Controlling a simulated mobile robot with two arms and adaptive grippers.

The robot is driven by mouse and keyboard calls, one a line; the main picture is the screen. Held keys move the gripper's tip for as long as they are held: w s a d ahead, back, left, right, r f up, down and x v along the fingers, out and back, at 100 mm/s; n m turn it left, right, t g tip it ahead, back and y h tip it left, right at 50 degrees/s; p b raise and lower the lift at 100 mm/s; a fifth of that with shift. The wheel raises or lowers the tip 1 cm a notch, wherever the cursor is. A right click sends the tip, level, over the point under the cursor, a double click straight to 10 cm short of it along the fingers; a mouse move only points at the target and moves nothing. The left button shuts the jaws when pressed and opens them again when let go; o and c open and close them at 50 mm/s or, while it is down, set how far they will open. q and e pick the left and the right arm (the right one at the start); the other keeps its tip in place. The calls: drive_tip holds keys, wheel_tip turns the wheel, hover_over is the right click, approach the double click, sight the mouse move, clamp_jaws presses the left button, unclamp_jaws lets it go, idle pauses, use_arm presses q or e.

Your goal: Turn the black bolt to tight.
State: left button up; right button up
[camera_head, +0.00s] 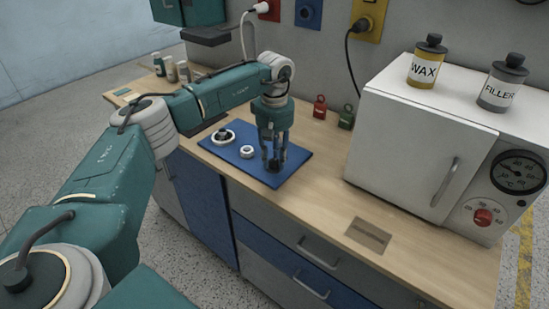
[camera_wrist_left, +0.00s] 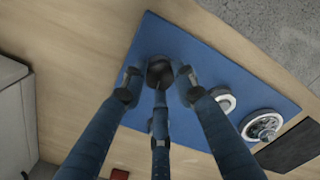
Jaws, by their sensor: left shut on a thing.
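My left gripper (camera_head: 274,158) points down over the right part of the blue mat (camera_head: 296,165). Its fingers are shut on the black bolt, whose dark round head (camera_wrist_left: 160,70) shows between the fingertips in the left wrist view. In the head view the fingers largely hide the bolt. I cannot tell from these frames how far the bolt is turned. My right gripper is not in view.
A white ring (camera_head: 247,152) and a white round part with a dark centre (camera_head: 223,136) lie left on the mat. A white oven (camera_head: 405,150) stands to the right, bearing WAX (camera_head: 427,62) and FILLER (camera_head: 501,85) bottles. Red (camera_head: 320,107) and green (camera_head: 346,117) containers stand behind.

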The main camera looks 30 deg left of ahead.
sight(274, 161)
use_arm(q)
drive_tip(key=shift+w+r+m, duration=0.15)
drive_tip(key=shift+m, duration=0.95)
drive_tip(key=o, duration=1.2)
drive_tip(key=shift+c, duration=0.2)
wheel_tip(274, 161, up, 12)
